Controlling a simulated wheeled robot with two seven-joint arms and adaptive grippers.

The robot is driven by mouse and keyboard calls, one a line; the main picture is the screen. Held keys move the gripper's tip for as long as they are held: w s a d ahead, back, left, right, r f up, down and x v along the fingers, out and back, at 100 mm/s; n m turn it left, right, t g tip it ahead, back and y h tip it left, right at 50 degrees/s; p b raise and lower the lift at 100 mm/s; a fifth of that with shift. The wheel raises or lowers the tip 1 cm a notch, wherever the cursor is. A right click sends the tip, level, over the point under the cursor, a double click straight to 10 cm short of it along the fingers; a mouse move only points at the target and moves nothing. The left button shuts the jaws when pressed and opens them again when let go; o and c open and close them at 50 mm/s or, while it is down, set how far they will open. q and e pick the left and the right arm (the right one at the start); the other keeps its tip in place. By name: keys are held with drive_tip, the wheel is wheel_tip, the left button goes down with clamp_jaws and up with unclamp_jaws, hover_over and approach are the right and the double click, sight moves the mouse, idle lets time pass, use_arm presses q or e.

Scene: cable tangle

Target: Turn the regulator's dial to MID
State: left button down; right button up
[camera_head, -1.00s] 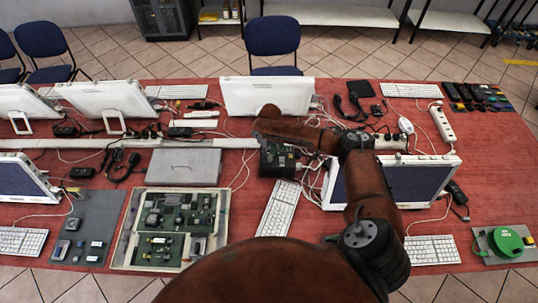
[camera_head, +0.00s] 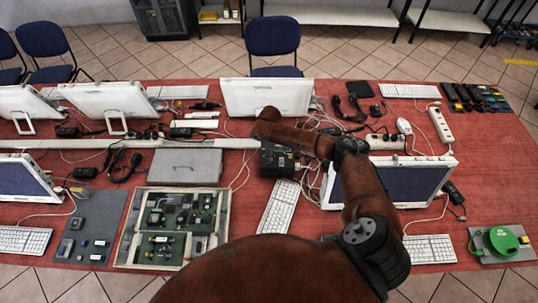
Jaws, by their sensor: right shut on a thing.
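A dark box (camera_head: 284,163), which looks like the regulator, sits mid-table between the grey case and the right-hand monitor. Its dial and markings are too small and too covered to read. My right arm reaches up and then bends left, so its brown end link lies just above this box. My right gripper (camera_head: 267,149) is dark and points down at the box; it blends with it and its fingers are hard to make out. It appears shut at the box, on what seems to be the dial. My left gripper is not in view.
A white keyboard (camera_head: 279,207) lies just in front of the box. A monitor (camera_head: 407,184) stands to the right, another (camera_head: 267,97) behind. A grey case (camera_head: 186,166) and a framed circuit board (camera_head: 180,215) lie left. Loose cables surround the box.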

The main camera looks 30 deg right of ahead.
drive_tip(key=shift+n, duration=0.5)
drive_tip(key=o, duration=1.1)
drive_tip(key=shift+o, duration=0.2)
drive_tip(key=shift+r, duration=0.1)
wheel_tip(320, 180, up, 12)
